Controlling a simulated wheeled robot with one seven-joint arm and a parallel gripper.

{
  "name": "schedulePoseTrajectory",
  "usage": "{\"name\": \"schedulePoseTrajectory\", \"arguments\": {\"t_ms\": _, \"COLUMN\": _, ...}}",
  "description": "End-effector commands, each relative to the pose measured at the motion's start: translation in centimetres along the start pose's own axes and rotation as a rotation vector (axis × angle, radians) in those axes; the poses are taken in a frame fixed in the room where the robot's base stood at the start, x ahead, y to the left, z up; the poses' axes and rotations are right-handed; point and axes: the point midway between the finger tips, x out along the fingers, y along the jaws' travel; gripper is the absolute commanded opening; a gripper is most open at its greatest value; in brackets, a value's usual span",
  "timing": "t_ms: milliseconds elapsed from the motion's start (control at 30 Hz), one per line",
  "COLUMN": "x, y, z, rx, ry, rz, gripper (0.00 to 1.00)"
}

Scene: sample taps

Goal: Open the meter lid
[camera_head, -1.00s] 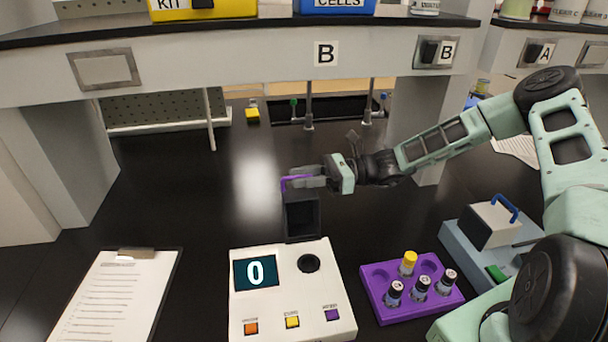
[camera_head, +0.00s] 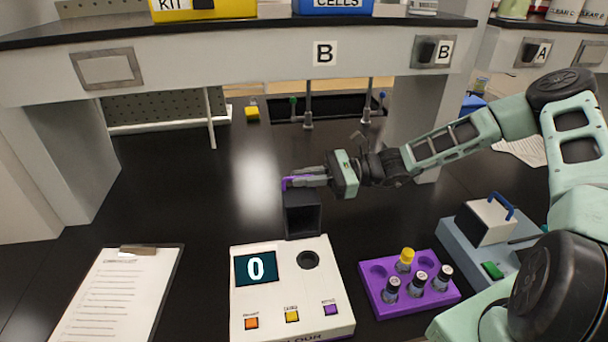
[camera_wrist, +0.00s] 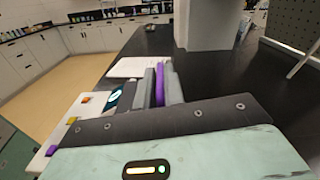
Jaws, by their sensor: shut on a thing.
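The white meter (camera_head: 290,285) stands on the black bench, its display reading 0 and its round sample well (camera_head: 308,260) uncovered. The dark meter lid (camera_head: 302,222) stands upright behind the well, hinged at the meter's back edge. A purple handle (camera_head: 287,184) is at the lid's top. My gripper (camera_head: 305,181) reaches in from the right and is shut on this handle. In the wrist view the purple handle (camera_wrist: 160,85) lies between the two grey fingers (camera_wrist: 161,88). Part of the handle is hidden by the fingers.
A purple rack (camera_head: 411,284) with several vials stands right of the meter. A grey device with a blue handle (camera_head: 485,225) is further right, near my arm. A clipboard (camera_head: 117,295) lies at left. A shelf (camera_head: 240,62) spans above the back of the bench.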

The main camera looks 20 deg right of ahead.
Motion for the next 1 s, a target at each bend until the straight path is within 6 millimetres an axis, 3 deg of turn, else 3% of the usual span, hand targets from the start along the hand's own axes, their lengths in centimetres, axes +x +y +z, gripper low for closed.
{"name": "schedulePoseTrajectory", "arguments": {"t_ms": 200, "x": -0.1, "y": 1.7, "z": 1.1, "rx": -0.141, "ry": -0.003, "rz": -0.003, "gripper": 0.0}}
{"name": "schedulePoseTrajectory", "arguments": {"t_ms": 400, "x": -0.1, "y": 2.8, "z": 1.5, "rx": -0.147, "ry": -0.002, "rz": -0.002, "gripper": 0.0}}
{"name": "schedulePoseTrajectory", "arguments": {"t_ms": 1000, "x": -0.1, "y": 3.5, "z": 1.4, "rx": -0.144, "ry": -0.002, "rz": -0.002, "gripper": 0.0}}
